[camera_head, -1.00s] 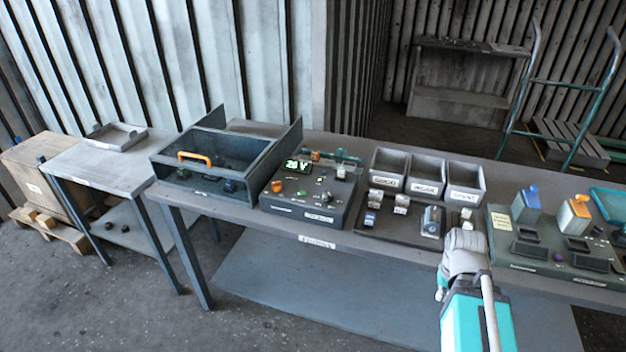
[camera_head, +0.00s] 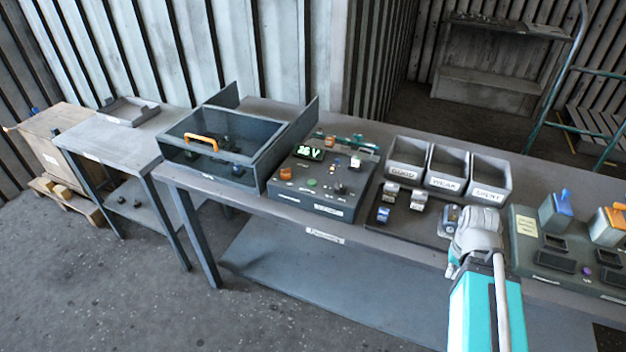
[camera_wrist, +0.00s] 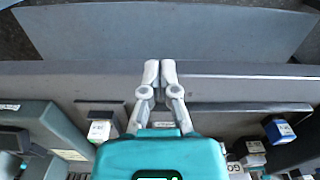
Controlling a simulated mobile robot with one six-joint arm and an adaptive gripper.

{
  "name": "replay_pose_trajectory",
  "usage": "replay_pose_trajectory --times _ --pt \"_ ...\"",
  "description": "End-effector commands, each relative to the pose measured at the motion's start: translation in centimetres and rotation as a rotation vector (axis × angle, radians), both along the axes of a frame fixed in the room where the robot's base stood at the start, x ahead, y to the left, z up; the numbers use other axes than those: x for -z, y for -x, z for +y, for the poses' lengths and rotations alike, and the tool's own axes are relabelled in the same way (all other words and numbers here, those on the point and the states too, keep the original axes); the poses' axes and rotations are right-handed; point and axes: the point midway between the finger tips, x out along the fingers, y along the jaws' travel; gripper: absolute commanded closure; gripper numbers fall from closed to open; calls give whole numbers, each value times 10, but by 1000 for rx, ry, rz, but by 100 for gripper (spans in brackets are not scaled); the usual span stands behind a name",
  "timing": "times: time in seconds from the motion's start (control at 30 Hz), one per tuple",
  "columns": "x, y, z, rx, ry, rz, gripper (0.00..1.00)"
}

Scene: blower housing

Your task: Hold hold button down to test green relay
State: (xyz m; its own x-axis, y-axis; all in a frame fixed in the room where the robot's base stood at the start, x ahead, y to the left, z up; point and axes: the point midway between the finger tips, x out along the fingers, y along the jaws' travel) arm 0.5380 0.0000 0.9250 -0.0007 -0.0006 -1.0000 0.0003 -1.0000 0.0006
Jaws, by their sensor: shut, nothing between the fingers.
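I cannot read which control is the hold button. My gripper (camera_wrist: 160,70) is shut and empty, near the bench's front edge in the wrist view. In the head view it covers the tray's right end, and its fingertips are hidden.
Bins marked GOOD (camera_head: 405,172), WEAK (camera_head: 445,182) and SPENT (camera_head: 487,193) stand behind the tray. A lever panel (camera_head: 535,265) is right of my gripper. A clear-lidded case with an orange handle (camera_head: 201,141) and a side table (camera_head: 105,146) lie left.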

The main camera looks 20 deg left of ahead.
Motion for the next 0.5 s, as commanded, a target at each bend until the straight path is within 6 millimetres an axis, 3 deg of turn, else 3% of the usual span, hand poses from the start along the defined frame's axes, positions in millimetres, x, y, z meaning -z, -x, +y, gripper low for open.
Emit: replay_pose_trajectory --times 0.27,0.5 --pt "-2 -5 4 -5 9 -4 100" --pt "-14 -30 20 -35 69 -32 100"
